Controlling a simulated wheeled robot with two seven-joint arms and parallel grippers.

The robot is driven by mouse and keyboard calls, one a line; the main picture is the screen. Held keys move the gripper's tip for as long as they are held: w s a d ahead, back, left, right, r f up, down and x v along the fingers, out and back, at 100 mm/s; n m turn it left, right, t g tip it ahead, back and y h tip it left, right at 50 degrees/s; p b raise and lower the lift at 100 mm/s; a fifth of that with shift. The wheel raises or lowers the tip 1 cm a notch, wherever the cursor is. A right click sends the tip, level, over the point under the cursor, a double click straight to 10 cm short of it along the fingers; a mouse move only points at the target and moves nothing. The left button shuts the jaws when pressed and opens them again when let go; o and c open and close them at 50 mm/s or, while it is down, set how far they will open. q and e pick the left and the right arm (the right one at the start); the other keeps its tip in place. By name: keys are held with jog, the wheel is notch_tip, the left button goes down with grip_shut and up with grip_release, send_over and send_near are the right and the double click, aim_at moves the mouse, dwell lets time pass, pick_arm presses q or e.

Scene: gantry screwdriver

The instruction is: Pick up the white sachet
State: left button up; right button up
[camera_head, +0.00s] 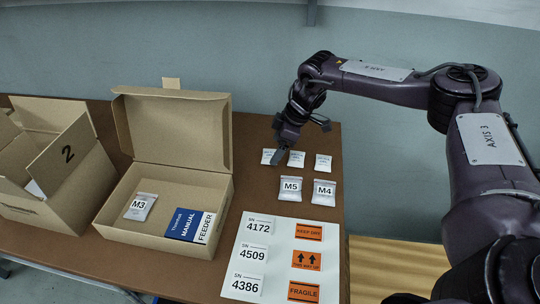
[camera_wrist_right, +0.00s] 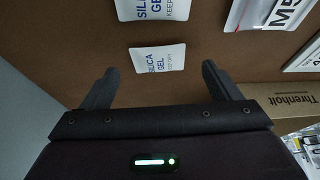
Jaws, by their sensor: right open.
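Three small white silica gel sachets lie in a row on the brown table: a left one (camera_head: 268,156), a middle one (camera_head: 296,159) and a right one (camera_head: 323,163). My right gripper (camera_head: 279,155) is low over the row, near the left and middle sachets. In the right wrist view its fingers (camera_wrist_right: 160,70) are apart, with one silica gel sachet (camera_wrist_right: 158,59) showing between and a little beyond the tips. A second silica gel sachet (camera_wrist_right: 160,8) lies farther up. Nothing is held. My left gripper is out of view.
An M5 sachet (camera_head: 290,188) and an M4 sachet (camera_head: 324,192) lie in front of the row. A white label sheet (camera_head: 278,262) lies nearer. An open carton (camera_head: 175,184) holds an M3 sachet (camera_head: 140,207) and a blue manual (camera_head: 190,226). Another box (camera_head: 60,165) stands left.

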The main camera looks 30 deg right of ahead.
aim_at(271, 154)
jog(key=x, duration=0.3)
jog(key=c, duration=1)
jog(key=shift+c, duration=0.2)
jog(key=shift+r, duration=0.15)
